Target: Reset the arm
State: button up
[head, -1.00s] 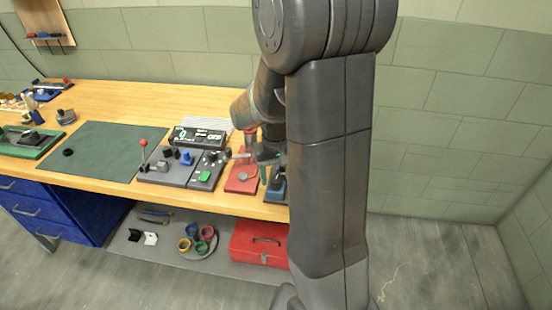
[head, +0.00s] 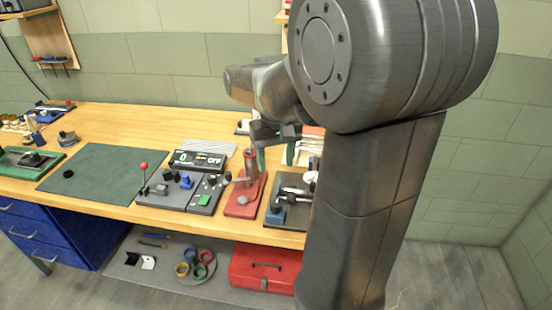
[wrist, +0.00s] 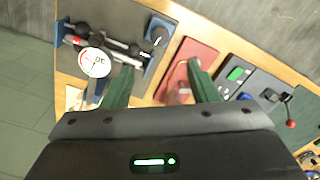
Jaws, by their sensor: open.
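My gripper (head: 276,154) is open, with two green fingers pointing down. In the head view it is above the right part of the workbench, near the red stand (head: 243,201) and the dark board (head: 290,192). In the wrist view my gripper (wrist: 161,86) has nothing between its fingertips. The red stand (wrist: 196,52) shows beyond the fingers, apart from them as far as I can tell. My arm's upper links hide the bench's right end in the head view.
A round dial gauge (wrist: 96,62) on the dark board is close to the left finger in the wrist view. A control panel (head: 184,190) with a red-knobbed lever and a display box (head: 198,160) stand left of the stand. The green mat (head: 95,172) is mostly clear. A red toolbox (head: 265,268) sits below.

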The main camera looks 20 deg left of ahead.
aim_at(276, 203)
jog(key=shift+f, duration=0.15)
notch_tip(276, 203, down, 14)
jog(key=shift+r, duration=0.2)
dwell(0.5)
jog(key=shift+r, duration=0.1)
